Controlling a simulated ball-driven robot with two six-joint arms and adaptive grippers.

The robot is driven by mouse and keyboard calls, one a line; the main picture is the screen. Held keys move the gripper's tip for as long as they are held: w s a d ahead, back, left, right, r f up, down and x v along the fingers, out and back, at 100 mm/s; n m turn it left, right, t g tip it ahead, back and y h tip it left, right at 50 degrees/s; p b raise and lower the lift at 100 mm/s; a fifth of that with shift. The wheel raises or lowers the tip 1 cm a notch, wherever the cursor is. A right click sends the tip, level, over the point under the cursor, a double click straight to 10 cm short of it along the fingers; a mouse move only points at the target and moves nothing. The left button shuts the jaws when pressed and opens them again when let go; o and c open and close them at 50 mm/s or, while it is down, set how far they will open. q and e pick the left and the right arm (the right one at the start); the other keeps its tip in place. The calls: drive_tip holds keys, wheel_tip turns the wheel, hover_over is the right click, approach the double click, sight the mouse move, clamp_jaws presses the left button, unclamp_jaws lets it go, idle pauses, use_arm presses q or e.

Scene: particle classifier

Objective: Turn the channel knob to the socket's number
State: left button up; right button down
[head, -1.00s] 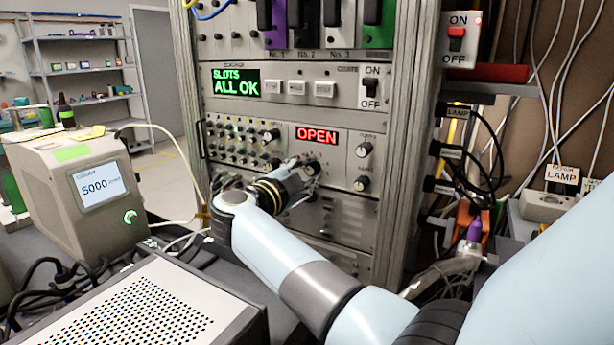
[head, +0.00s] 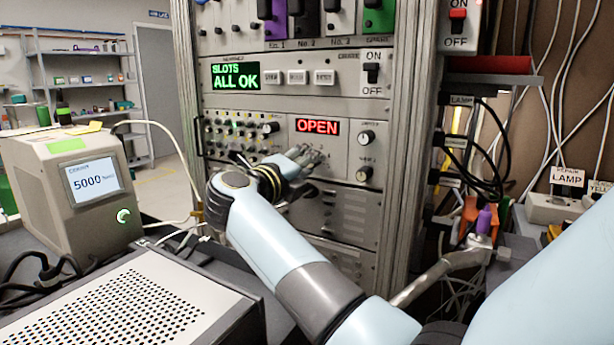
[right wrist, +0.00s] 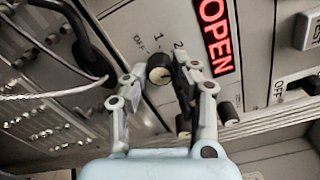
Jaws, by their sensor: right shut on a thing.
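The channel knob (right wrist: 160,70) is black with a pale face, on the grey panel beside the red OPEN display (head: 317,126). In the right wrist view, marks reading OFF, 1 and 2 stand around it. I cannot tell which mark it points to. My right gripper (head: 308,158) reaches the panel below that display and hides the knob in the head view. In the right wrist view its fingers (right wrist: 155,80) are on either side of the knob, shut on it. My left gripper is not in view.
Two more knobs (head: 366,137) sit right of the display. Sockets and cables (head: 240,140) crowd the panel's left. Above are the SLOTS ALL OK display (head: 236,76) and slots marked No. 1 to No. 3. LAMP-labelled cables (head: 470,150) hang at the right.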

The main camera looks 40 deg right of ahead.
drive_tip(key=m+b, duration=0.5)
drive_tip(key=m, duration=0.1)
drive_tip(key=shift+f+b, duration=0.4)
drive_tip(key=shift+r+m+b, duration=0.15)
drive_tip(key=shift+m+b, duration=1.25)
drive_tip(key=shift+m, duration=0.1)
drive_tip(key=c, duration=1.1)
unclamp_jaws()
drive_tip(key=shift+a+r, duration=0.1)
drive_tip(key=shift+o, duration=0.2)
drive_tip(key=shift+r, duration=0.1)
wheel_tip(320, 180, up, 10)
drive_tip(key=shift+f, duration=0.1)
